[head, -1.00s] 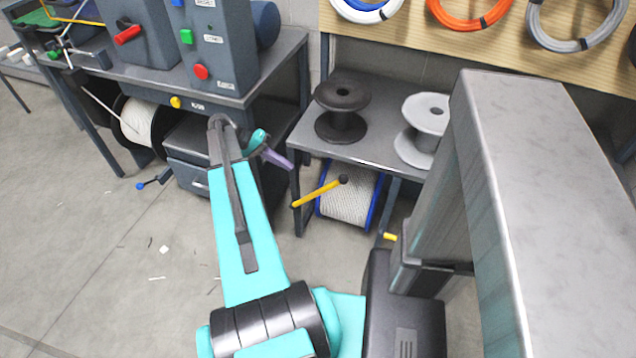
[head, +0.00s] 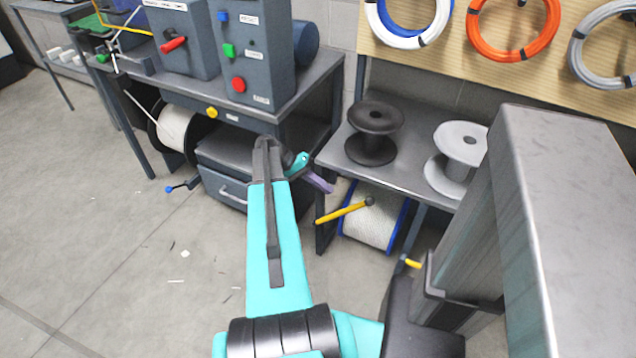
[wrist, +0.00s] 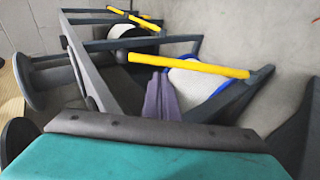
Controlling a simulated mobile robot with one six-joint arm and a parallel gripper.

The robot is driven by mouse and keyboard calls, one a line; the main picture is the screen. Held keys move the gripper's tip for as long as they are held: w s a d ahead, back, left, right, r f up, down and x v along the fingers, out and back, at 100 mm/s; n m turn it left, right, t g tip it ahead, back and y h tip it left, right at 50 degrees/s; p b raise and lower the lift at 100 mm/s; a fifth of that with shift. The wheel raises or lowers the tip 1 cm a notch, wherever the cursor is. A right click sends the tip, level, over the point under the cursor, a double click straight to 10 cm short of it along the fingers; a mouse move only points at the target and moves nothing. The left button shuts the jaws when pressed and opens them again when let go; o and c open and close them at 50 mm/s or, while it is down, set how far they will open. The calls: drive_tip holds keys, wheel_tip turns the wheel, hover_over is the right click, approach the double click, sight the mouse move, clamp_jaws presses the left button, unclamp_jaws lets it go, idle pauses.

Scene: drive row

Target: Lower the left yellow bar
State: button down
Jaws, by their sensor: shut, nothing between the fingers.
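The left yellow bar (head: 342,213) slants in front of a white cable spool with blue rims, under the low bench. One end sits on a dark pivot, and the free end points down-left in the head view. In the wrist view the bar (wrist: 190,66) crosses the middle, its dark end cap at right. My gripper (head: 331,188), with purple fingers, is shut and empty, a little above and left of the bar. In the wrist view its fingers (wrist: 163,78) point at the bar; whether they touch it I cannot tell. A second yellow bar (head: 412,264) is partly hidden at right.
A black spool (head: 374,133) and a grey spool (head: 456,160) stand on the low bench (head: 402,178). Its legs stand close to my gripper. A machine bench with a drawer cabinet (head: 232,191) is at left. Open floor (head: 120,260) lies at front left.

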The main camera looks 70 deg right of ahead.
hover_over(343, 211)
wheel_tip(343, 211, down, 6)
drive_tip(key=shift+w+r, duration=0.1)
drive_tip(key=shift+r, duration=0.1)
idle(0.5)
